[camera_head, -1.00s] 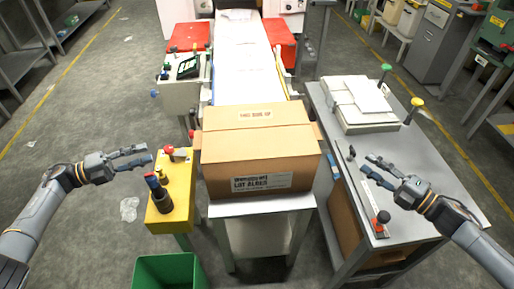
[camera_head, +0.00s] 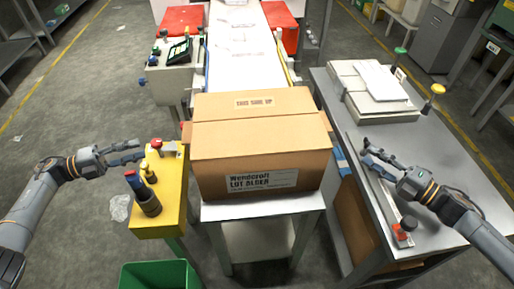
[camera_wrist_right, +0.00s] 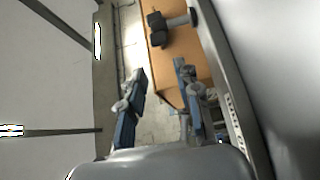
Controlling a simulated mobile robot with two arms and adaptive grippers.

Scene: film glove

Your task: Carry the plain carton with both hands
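The plain brown carton (camera_head: 262,140) sits upright and closed at the near end of the conveyor, on a grey stand (camera_head: 262,208). Its printed label faces me. My left gripper (camera_head: 142,150) is open and empty, left of the carton above the yellow stand. My right gripper (camera_head: 365,150) is open and empty, right of the carton over the grey side table. Both are apart from the carton. The right wrist view shows the right gripper's two fingers (camera_wrist_right: 160,85) spread with nothing between them; I cannot tell whether the brown surface behind them is the carton.
A yellow stand (camera_head: 172,215) with knobs is left of the carton. A grey table (camera_head: 450,165) with a lever and pale box (camera_head: 372,92) is at right. A green bin (camera_head: 158,275) stands at front left. The floor at far left is open.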

